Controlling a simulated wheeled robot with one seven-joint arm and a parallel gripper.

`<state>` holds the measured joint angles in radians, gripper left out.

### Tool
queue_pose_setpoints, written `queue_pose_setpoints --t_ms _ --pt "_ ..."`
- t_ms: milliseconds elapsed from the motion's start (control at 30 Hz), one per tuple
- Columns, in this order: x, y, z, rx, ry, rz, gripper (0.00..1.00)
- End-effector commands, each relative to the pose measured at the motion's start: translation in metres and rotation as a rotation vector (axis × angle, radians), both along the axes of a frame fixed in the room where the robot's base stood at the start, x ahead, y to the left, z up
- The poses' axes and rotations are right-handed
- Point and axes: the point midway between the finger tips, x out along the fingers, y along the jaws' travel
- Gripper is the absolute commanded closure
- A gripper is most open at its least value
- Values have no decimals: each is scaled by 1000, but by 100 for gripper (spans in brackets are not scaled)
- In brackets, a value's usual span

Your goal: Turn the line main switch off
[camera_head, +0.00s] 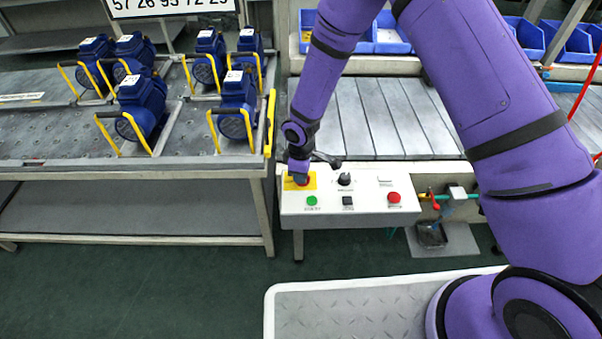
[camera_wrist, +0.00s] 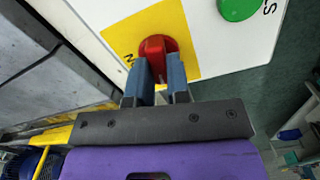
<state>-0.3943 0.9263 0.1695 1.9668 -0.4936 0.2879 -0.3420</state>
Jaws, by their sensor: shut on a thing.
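The line main switch is a red rotary knob (camera_wrist: 157,46) on a yellow square plate (camera_wrist: 190,22), at the left end of the white control panel (camera_head: 350,217). In the wrist view my gripper (camera_wrist: 158,72) has its two blue fingers on either side of the red knob's grip, shut on it. In the head view my gripper (camera_head: 298,172) reaches down onto the yellow plate (camera_head: 311,182) and hides most of the knob. The knob's exact angle is hard to read behind the fingers.
The panel also bears a green button (camera_head: 312,200), a black selector knob (camera_head: 344,179), a black button (camera_head: 348,201) and a red button (camera_head: 394,197). A table (camera_head: 180,172) with several blue pumps stands to the left. A slatted conveyor (camera_head: 390,115) lies behind.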

Motion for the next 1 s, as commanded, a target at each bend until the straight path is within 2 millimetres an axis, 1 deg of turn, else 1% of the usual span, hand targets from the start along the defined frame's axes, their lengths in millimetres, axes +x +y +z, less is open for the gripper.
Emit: queue_pose_setpoints --t_ms 200,400,600,1000 --pt "-1 -1 0 -1 1 131 100" --pt "-1 -1 0 -1 0 203 100" --pt "-1 -1 0 -1 0 233 100" --pt "-1 -1 0 -1 0 238 100"
